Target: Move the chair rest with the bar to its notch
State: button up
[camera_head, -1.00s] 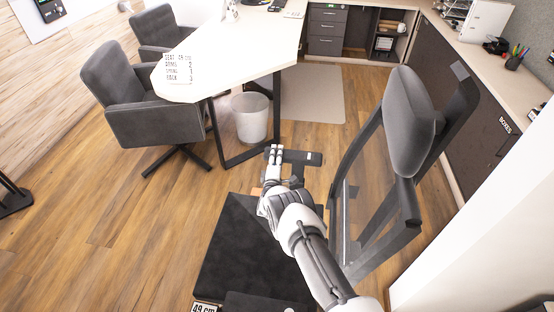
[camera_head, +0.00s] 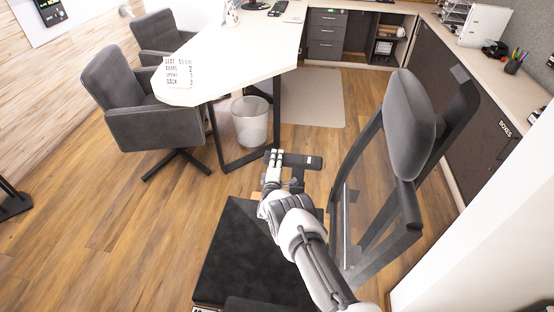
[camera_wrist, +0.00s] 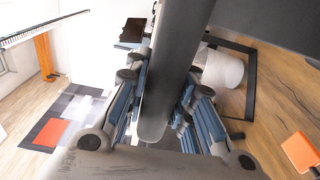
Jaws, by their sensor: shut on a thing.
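The near office chair has a black seat (camera_head: 245,262), a tall open back frame (camera_head: 352,175) and a grey padded headrest (camera_head: 408,118). My gripper (camera_head: 272,157) is beside a dark arm rest (camera_head: 303,161) at the far edge of the seat. In the wrist view my gripper (camera_wrist: 160,115) is shut on the long grey rest (camera_wrist: 172,65), which runs between its blue-lined fingers. My arm hides much of the rest's support and the seat's right side. I cannot make out the bar's notch.
A white table (camera_head: 235,50) holds a card (camera_head: 178,73) with lines for seat, arms, spring and back. A waste bin (camera_head: 250,120) and another grey chair (camera_head: 150,105) stand beyond. A counter (camera_head: 490,70) lines the right.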

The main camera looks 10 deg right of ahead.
grip_shut()
jog(key=shift+s+f, duration=0.1)
jog(key=shift+f, duration=0.6)
notch_tip(320, 180, down, 3)
jog(key=shift+r, duration=0.15)
jog(key=o, duration=1)
grip_release()
jog(key=shift+r, duration=0.1)
jog(key=shift+c, duration=0.2)
jog(key=v, duration=1.2)
